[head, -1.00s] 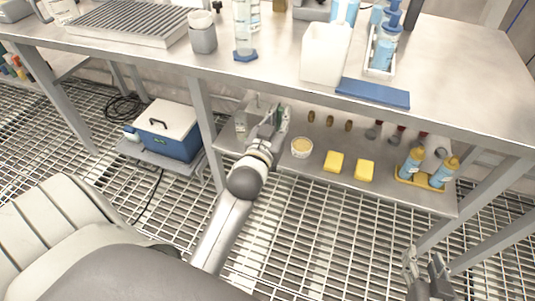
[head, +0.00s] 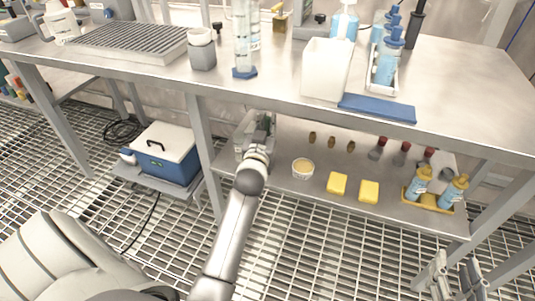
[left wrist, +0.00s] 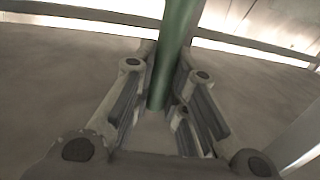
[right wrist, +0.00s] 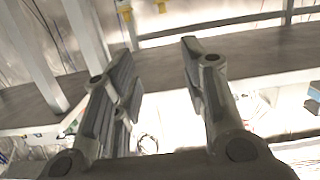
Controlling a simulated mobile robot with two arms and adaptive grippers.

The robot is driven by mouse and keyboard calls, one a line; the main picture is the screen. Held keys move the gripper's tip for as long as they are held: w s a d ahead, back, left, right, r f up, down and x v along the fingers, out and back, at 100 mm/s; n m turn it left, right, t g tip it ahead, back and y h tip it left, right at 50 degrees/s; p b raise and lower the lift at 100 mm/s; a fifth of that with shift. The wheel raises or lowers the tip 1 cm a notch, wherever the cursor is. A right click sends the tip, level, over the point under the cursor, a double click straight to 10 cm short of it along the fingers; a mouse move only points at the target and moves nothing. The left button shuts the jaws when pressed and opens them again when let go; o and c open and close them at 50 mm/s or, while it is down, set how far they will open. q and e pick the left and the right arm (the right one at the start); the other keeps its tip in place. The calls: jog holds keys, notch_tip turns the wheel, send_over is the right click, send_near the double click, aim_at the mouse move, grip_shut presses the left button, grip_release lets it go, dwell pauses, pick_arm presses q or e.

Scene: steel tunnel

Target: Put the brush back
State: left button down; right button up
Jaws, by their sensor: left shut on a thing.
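My left gripper (head: 261,133) is under the bench top, above the left part of the lower shelf (head: 310,182). In the left wrist view it (left wrist: 158,105) is shut on a green rod-like handle (left wrist: 176,45), which I take to be the brush's. The brush's head is not visible. Several brown oval pieces (head: 332,142) and several dark pieces with red tops (head: 401,153) are in a row under the bench, right of this gripper. My right gripper (head: 457,283) is low at the right, beside the bench leg. In the right wrist view it (right wrist: 160,70) is open and empty.
The bench top's front edge (head: 300,104) overhangs the left gripper. A bench leg (head: 206,150) stands left of my left arm. A blue box (head: 166,155) is further left.

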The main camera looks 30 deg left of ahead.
pick_arm(q)
notch_tip(320, 180, down, 4)
jog(key=shift+r+b, duration=0.2)
jog(key=shift+b, duration=0.4)
jog(key=shift+f, duration=0.4)
notch_tip(320, 180, down, 3)
jog(key=shift+r+b, duration=0.2)
jog(key=shift+b, duration=0.65)
jog(key=shift+f, duration=0.4)
pick_arm(e)
notch_tip(320, 180, up, 13)
jog(key=s+a+t+y, duration=0.1)
jog(key=s+t+y, duration=0.1)
jog(key=t, duration=0.6)
jog(key=shift+a+f+y, duration=0.15)
jog(key=shift+a+y, duration=0.05)
jog(key=shift+y, duration=0.2)
pick_arm(q)
jog(key=shift+f, duration=0.1)
jog(key=c, duration=1.4)
grip_release()
jog(key=shift+c, duration=0.2)
